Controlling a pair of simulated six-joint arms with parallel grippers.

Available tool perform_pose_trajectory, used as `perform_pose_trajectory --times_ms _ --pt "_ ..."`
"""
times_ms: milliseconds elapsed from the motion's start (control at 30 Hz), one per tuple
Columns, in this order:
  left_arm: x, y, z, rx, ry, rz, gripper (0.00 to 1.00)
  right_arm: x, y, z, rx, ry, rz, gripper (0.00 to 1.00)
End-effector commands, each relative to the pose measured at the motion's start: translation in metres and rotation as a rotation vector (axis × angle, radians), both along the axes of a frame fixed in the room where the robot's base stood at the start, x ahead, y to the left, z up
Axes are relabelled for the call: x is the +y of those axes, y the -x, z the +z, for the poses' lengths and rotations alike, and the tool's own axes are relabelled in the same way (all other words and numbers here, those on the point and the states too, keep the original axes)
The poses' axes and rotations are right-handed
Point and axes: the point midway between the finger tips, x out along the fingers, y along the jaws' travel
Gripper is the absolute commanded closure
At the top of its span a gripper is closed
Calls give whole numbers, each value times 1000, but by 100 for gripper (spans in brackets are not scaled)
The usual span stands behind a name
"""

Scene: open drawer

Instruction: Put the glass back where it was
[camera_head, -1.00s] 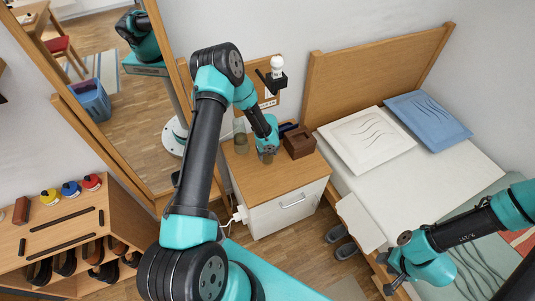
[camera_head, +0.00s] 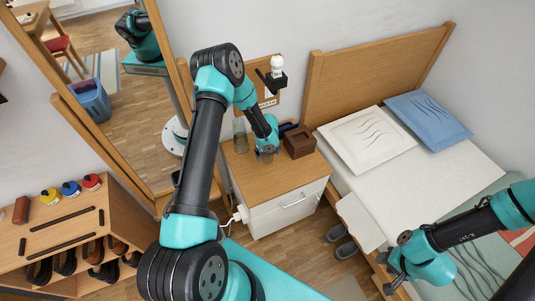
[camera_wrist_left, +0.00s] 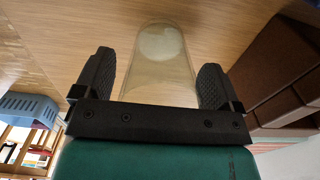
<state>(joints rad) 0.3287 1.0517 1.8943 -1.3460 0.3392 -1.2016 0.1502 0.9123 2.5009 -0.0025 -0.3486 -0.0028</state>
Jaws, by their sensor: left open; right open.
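The glass (camera_wrist_left: 160,65) is clear and slightly smoky. In the left wrist view it stands between the two fingers of my left gripper (camera_wrist_left: 157,85), with the wooden bedside top behind it. The fingers are open, one on each side of the glass. In the head view my left gripper (camera_head: 267,150) is low over the bedside cabinet and the glass is hard to make out there. A clear, greenish vessel (camera_head: 241,143) stands just left of the gripper. My right gripper (camera_head: 393,280) is open and empty beside the bed.
The bedside cabinet (camera_head: 275,184) has a bare front top and a white drawer front. A brown box (camera_head: 299,142) stands close right of my left gripper. A mirror (camera_head: 130,110) leans at the left. The bed (camera_head: 420,170) with two pillows is at the right.

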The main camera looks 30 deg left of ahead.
Motion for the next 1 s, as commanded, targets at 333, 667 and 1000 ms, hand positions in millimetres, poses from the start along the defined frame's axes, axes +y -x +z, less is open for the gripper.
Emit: perform_pose_trajectory --times_ms 333,667,1000 --pt "0 -1 41 -4 -2 0 10 0 0 0 0 0 0 57" --pt "0 0 76 -1 -1 0 10 0 0 0 0 0 0 57" --pt "0 0 77 0 0 0 10 0 0 0 0 0 0 57"
